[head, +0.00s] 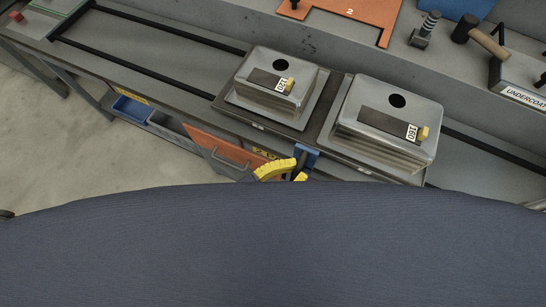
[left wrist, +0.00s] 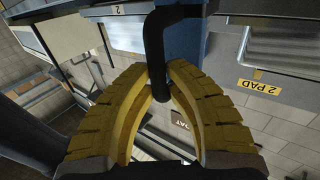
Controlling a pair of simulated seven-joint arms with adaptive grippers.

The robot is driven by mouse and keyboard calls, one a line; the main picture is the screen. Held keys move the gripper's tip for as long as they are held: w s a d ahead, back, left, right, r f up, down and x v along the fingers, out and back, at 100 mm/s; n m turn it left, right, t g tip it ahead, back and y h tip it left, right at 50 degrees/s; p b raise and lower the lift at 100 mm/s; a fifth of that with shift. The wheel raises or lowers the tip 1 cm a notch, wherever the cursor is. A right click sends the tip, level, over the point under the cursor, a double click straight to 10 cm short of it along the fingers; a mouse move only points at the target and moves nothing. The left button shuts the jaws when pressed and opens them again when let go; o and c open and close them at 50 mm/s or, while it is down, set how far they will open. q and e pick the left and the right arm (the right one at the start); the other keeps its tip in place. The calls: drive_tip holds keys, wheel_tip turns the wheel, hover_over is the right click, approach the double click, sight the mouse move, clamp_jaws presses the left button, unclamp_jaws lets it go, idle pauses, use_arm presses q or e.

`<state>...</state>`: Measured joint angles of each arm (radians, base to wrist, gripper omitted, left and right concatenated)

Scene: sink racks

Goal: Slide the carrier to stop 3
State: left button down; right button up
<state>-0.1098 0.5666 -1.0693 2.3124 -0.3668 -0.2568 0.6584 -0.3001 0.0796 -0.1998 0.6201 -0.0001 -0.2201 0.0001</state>
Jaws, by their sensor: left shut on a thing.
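The carrier (head: 326,104) is a dark frame on two black rails, bearing two upturned metal sinks, tagged 120 (head: 300,69) and 160 (head: 355,94). A blue bracket (head: 307,153) sticks out from its front edge. My left gripper (head: 294,170) is at this bracket, its yellow fingers partly hidden by the dark blue surface in front. In the left wrist view the yellow fingers (left wrist: 160,88) are closed around a bent black handle (left wrist: 157,35) next to the blue bracket (left wrist: 189,40). My right gripper is in neither view.
The rails (head: 150,31) run bare to the left of the carrier. An orange panel marked 2 (head: 349,12) lies behind it. A hammer (head: 488,41) and an UNDERCOAT block (head: 520,92) are at the back right.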

use_arm(q)
drive_tip(key=shift+s+d+r, duration=0.1)
drive_tip(key=shift+s+d, duration=0.2)
drive_tip(key=shift+d, duration=0.3)
drive_tip(key=shift+s+d, duration=0.25)
drive_tip(key=shift+d, duration=0.4)
drive_tip(key=shift+s+d+r, duration=0.1)
drive_tip(key=shift+s+d, duration=0.2)
drive_tip(key=shift+d, duration=0.3)
drive_tip(key=c, duration=1.4)
unclamp_jaws()
drive_tip(key=shift+f, duration=0.1)
drive_tip(key=shift+o, duration=0.2)
drive_tip(key=shift+s+a, duration=0.1)
drive_tip(key=v, duration=1.1)
drive_tip(key=shift+s+a, duration=0.15)
drive_tip(key=shift+a, duration=0.25)
